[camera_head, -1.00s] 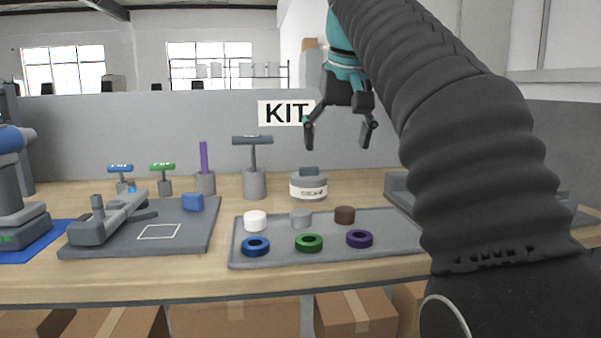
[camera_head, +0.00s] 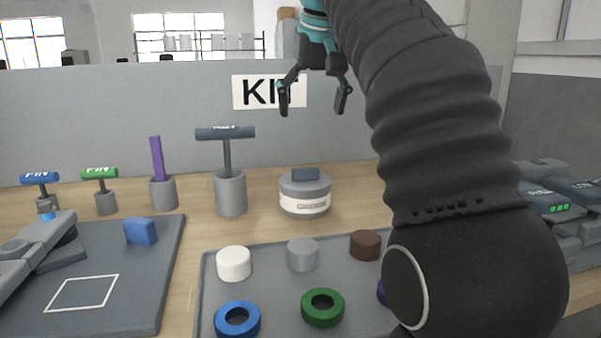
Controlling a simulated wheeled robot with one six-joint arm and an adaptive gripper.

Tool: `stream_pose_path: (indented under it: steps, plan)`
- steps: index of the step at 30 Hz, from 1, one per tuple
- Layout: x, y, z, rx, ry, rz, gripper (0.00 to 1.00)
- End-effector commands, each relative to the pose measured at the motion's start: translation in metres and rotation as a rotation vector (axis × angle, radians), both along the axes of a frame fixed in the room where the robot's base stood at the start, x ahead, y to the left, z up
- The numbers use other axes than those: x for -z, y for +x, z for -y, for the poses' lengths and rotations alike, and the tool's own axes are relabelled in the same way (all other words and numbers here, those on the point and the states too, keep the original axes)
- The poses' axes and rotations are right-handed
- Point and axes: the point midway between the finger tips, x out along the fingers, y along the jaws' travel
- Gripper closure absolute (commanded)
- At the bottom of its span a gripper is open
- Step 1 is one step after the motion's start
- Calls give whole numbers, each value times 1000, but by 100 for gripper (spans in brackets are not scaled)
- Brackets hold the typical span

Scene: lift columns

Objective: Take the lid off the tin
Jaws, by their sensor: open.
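The tin (camera_head: 304,203) is a squat grey cylinder with a white label band, upright on the wooden table behind the grey tray. Its grey lid (camera_head: 305,186) sits on top and carries a dark block-shaped knob (camera_head: 306,174). My gripper (camera_head: 312,112) is open and empty, fingers pointing down, well above the tin in the picture and in front of the KIT sign. Nothing hides the tin.
A T-handled tool in a grey holder (camera_head: 231,194) stands left of the tin. A grey tray (camera_head: 219,287) with several discs and rings lies in front. A board with a blue block (camera_head: 140,231) is at left. Grey equipment (camera_head: 560,215) stands at right.

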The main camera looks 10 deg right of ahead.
Motion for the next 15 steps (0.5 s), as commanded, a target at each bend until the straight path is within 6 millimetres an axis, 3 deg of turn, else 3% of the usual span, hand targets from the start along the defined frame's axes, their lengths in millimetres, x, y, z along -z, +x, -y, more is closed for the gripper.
stream_pose_path:
  steps: [5,15]
  plan:
    - [13,5,-2,-3,0,-3,12]
    - [66,26,0,-1,0,-2,12]
